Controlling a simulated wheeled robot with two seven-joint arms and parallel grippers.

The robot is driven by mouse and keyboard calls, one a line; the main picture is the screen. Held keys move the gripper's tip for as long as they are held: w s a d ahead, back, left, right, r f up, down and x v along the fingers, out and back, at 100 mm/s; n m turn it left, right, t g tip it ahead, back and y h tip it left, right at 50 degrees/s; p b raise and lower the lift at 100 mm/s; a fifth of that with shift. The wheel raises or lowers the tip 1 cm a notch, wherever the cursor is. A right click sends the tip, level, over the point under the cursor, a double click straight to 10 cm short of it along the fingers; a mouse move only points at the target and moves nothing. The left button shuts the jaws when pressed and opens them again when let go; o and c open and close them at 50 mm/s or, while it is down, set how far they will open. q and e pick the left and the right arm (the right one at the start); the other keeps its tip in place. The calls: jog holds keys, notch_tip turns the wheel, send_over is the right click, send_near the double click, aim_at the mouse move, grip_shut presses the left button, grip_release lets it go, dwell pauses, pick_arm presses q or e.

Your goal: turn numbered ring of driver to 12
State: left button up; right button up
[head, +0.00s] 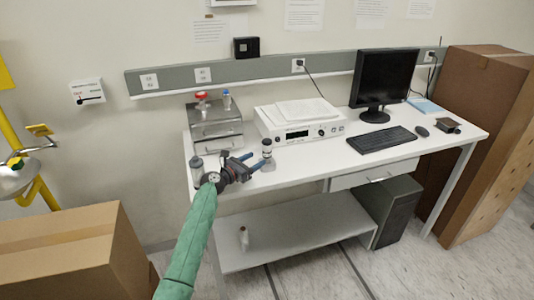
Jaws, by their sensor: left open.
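My left gripper (254,161) is open, its blue-tipped fingers pointing right over the front left part of the white bench (310,163). A small upright thing with a dark top and pale lower part (267,148) stands just beyond the fingertips; it may be the driver, but it is too small to tell. I see no gap clearly enough to say whether the fingers touch it. No numbered ring or digits can be read. A grey cylindrical thing (196,164) stands left of the gripper, partly behind my arm. My right gripper is not in view.
A white instrument (298,134), a metal drawer box (215,131), a monitor (384,78) and a keyboard (381,139) stand on the bench. A small bottle (244,238) is on the lower shelf (300,252). Cardboard boxes flank the bench at left (75,245) and right (480,130).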

aim_at(264, 155)
pick_arm(q)
jog(key=shift+w+d, duration=0.1)
jog(key=shift+w, duration=0.25)
jog(key=p+x, duration=0.2)
jog(key=x, duration=0.3)
jog(key=shift+w+d, duration=0.1)
jog(key=shift+d, duration=0.25)
jog(key=shift+w+d, duration=0.35)
jog(key=shift+w, duration=0.15)
jog(key=shift+d+f, duration=0.1)
jog(key=shift+d, duration=0.1)
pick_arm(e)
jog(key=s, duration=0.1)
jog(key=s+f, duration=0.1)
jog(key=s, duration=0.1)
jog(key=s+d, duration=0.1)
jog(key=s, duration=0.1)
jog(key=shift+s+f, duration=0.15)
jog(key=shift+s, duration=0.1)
